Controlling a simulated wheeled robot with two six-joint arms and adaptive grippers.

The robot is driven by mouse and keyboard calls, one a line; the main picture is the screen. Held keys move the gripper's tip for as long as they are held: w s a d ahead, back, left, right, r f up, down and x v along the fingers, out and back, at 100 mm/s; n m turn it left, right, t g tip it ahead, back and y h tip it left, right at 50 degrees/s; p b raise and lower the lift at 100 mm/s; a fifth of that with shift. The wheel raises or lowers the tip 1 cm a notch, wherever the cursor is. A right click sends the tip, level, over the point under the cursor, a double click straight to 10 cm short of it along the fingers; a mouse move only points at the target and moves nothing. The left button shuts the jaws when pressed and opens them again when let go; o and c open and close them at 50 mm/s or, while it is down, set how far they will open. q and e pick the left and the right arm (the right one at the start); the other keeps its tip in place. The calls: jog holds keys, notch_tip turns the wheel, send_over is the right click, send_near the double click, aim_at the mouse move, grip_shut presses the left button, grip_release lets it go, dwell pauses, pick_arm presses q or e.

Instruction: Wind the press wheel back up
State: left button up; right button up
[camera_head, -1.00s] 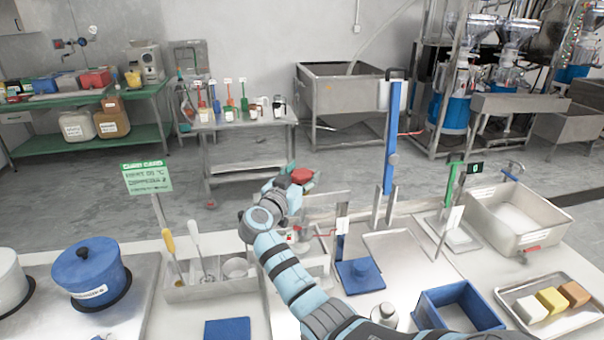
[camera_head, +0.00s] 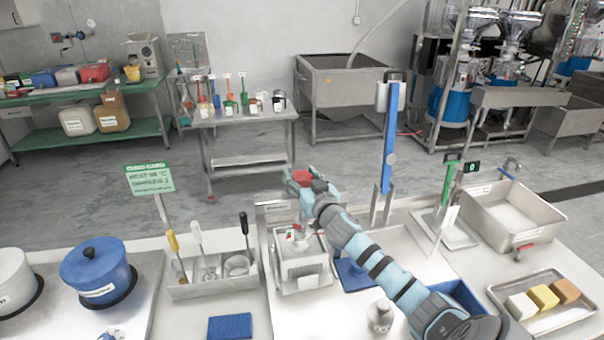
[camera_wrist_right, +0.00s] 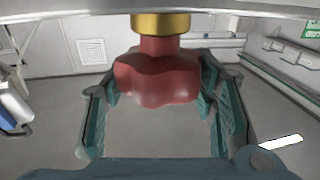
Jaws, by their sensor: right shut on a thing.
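The press wheel is a red lobed knob (camera_head: 301,176), seen at the top of the press. In the right wrist view the red wheel (camera_wrist_right: 155,78) sits on a red stem under a brass collar. My right gripper (camera_head: 304,184) is at the wheel; its teal fingers lie on both sides of it and are shut on it. The press body (camera_head: 303,272) is a pale metal box frame below, partly hidden by my right wrist.
A utensil holder (camera_head: 215,285) and a blue lidded pot (camera_head: 97,272) stand to the left. A tall blue lever (camera_head: 391,140) rises behind my forearm. A metal basin (camera_head: 515,215) and a tray of blocks (camera_head: 575,318) are at the right.

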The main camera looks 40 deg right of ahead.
aim_at(301, 175)
jog(key=shift+n+t+y+p, duration=0.3)
jog(key=shift+n+y+p, duration=0.6)
jog(key=shift+y+p, duration=0.5)
jog(key=o, duration=1.2)
notch_tip(301, 175, up, 10)
jog(key=shift+r, duration=0.1)
